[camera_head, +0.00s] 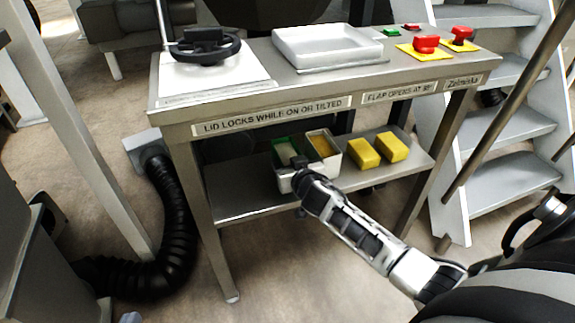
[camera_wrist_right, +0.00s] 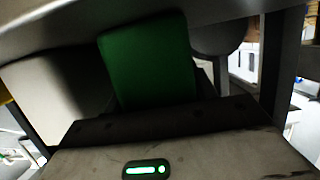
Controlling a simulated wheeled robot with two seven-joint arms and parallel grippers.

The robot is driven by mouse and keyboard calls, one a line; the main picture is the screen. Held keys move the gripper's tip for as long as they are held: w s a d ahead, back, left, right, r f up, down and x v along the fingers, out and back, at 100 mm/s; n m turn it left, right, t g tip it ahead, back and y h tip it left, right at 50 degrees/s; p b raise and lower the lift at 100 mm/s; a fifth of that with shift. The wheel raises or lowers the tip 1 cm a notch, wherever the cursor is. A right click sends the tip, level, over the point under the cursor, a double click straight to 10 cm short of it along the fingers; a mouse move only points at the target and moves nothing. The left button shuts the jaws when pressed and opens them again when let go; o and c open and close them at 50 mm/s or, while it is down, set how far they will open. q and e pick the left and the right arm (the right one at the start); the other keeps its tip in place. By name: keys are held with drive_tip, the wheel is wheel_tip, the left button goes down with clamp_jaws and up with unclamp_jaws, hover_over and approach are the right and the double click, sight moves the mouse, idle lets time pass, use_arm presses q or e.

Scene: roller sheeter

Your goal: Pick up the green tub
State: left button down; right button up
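In the right wrist view the tub's green wall (camera_wrist_right: 150,60) fills the middle, close in front of the gripper body. The fingers are dark or hidden, so I cannot tell whether they are closed on the tub. My left gripper is not in view.
A yellow-filled tub (camera_head: 322,145) sits right of the green one. Two yellow blocks (camera_head: 364,154) (camera_head: 392,147) lie further right on the shelf (camera_head: 245,198). The labelled tabletop (camera_head: 270,88) overhangs the shelf. Metal steps (camera_head: 500,130) stand at right, a black hose (camera_head: 170,215) at left.

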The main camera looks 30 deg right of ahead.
drive_tip(key=shift+c, duration=1.3)
use_arm(q)
drive_tip(key=shift+w, duration=0.1)
use_arm(e)
drive_tip(key=shift+r, duration=0.15)
